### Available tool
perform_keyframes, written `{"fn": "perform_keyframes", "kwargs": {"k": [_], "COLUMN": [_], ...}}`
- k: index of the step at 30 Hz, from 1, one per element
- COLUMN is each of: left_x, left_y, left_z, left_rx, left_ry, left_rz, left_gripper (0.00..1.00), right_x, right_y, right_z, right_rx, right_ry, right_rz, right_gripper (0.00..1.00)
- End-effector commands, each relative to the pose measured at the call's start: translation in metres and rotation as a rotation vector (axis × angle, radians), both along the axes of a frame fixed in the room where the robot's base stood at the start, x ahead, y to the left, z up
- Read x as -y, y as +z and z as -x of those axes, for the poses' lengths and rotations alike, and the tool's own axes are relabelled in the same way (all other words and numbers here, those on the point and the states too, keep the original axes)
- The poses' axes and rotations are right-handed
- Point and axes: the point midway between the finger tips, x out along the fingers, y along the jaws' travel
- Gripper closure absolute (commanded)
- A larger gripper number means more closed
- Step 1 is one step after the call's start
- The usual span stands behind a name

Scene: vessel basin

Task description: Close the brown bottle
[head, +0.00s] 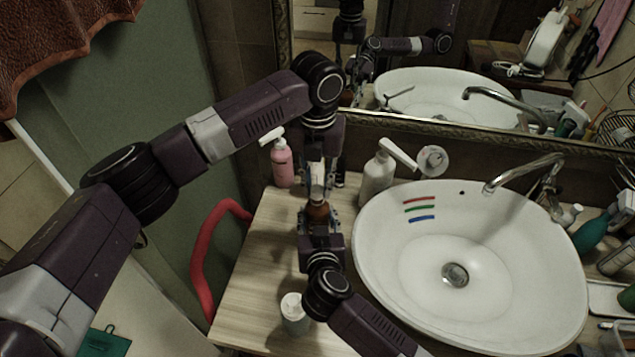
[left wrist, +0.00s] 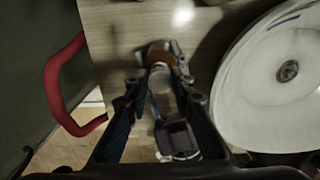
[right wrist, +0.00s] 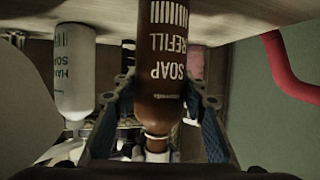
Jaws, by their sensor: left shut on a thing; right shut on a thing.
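The brown bottle (head: 318,213) stands upright on the wooden counter left of the basin. In the right wrist view the brown bottle (right wrist: 160,70) appears upside down with its soap refill label. My right gripper (right wrist: 163,92) is shut around its body. My left gripper (head: 318,182) comes down from above and is shut on a white cap (head: 318,170) directly over the bottle's neck. The white cap (left wrist: 160,77) also shows between the left fingers in the left wrist view. I cannot tell whether the cap touches or sits on the neck.
A white pump bottle (head: 377,177) stands close on the right, beside the white basin (head: 372,270). A pink pump bottle (head: 283,163) stands behind on the left. A small white container (head: 294,314) is at the front. A red curved bar (head: 203,260) borders the counter's left side.

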Motion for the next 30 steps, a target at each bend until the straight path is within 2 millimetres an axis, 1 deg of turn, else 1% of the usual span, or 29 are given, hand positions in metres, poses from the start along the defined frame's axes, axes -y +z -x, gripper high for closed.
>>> {"fn": "perform_keyframes", "kwargs": {"k": [8,26,30], "left_x": [0.000,0.000,0.000], "left_y": [0.000,-0.012,-0.011], "left_z": [0.000,0.000,0.000], "left_rx": [0.000,-0.001,-0.001], "left_ry": [0.000,0.000,-0.047], "left_rz": [0.000,0.000,0.000], "left_gripper": [0.84,0.84,0.84], "right_x": [0.000,0.000,0.000], "right_y": [0.000,0.000,0.000], "right_z": [0.000,0.000,0.000], "right_rx": [-0.001,-0.001,-0.001], "right_ry": [0.000,0.000,0.000], "right_rz": [0.000,0.000,0.000], "right_gripper": [1.00,1.00,1.00]}}
